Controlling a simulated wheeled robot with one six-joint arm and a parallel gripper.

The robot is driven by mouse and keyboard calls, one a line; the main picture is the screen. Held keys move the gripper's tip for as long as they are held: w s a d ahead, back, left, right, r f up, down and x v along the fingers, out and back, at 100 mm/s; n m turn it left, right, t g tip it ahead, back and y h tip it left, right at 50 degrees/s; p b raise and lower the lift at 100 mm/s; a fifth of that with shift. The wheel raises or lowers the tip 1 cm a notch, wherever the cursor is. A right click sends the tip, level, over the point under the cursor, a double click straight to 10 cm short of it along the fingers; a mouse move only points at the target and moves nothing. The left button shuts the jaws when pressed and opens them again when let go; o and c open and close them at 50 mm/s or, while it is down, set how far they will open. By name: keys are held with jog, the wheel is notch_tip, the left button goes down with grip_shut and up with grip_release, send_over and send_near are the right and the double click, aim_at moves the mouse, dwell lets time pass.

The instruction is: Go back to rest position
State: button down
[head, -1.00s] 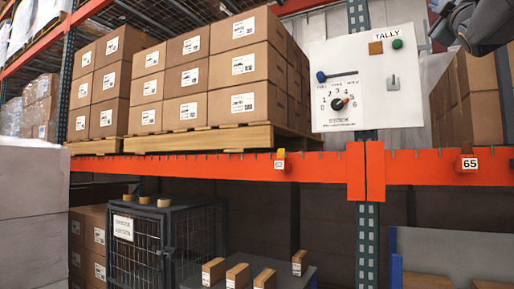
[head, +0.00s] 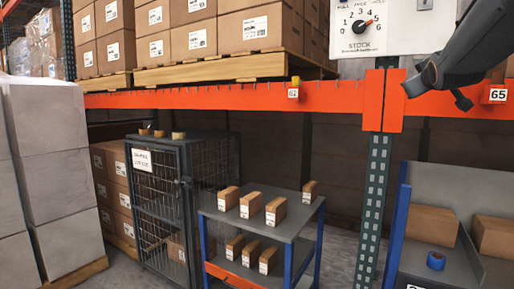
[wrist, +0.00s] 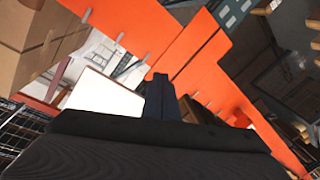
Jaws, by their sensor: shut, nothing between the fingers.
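My gripper (wrist: 160,88) shows in the wrist view as dark fingers closed together, with nothing between them. Behind it are an orange rack beam (wrist: 200,60) and a pale panel. In the head view my dark arm reaches in from the upper right, in front of the rack near the white dial panel (head: 384,40). The fingertips are hard to make out there.
The orange beam (head: 335,97) and a grey upright (head: 374,200) stand ahead. A cart (head: 285,227) holds several small boxes. A mesh cage (head: 160,215) stands left of it, and stacked pale blocks (head: 65,160) at far left. A blue tape roll (head: 436,260) sits on a bench at right.

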jog(key=s+a+f+g+y, duration=0.15)
jog(key=a+f, duration=0.35)
jog(key=f, duration=0.6)
jog(key=s+a+f+m+g+y+b, duration=0.1)
jog(key=s+a+f+g, duration=0.3)
jog(key=f, duration=0.7)
jog(key=s+a+f+g+y, duration=0.15)
jog(key=a+f, duration=0.35)
jog(key=f, duration=0.6)
jog(key=s+a+f+g+y, duration=0.1)
jog(key=s+a+f+g, duration=0.3)
jog(key=s+f, duration=0.6)
jog(key=s+a+f+m+g+y+b, duration=0.1)
jog(key=s+a+f+g, duration=0.3)
jog(key=s+a+f, duration=0.4)
jog(key=s+f, duration=0.2)
jog(key=s, duration=0.2)
jog(key=shift+a+f, duration=0.25)
jog(key=shift+w+d, duration=0.1)
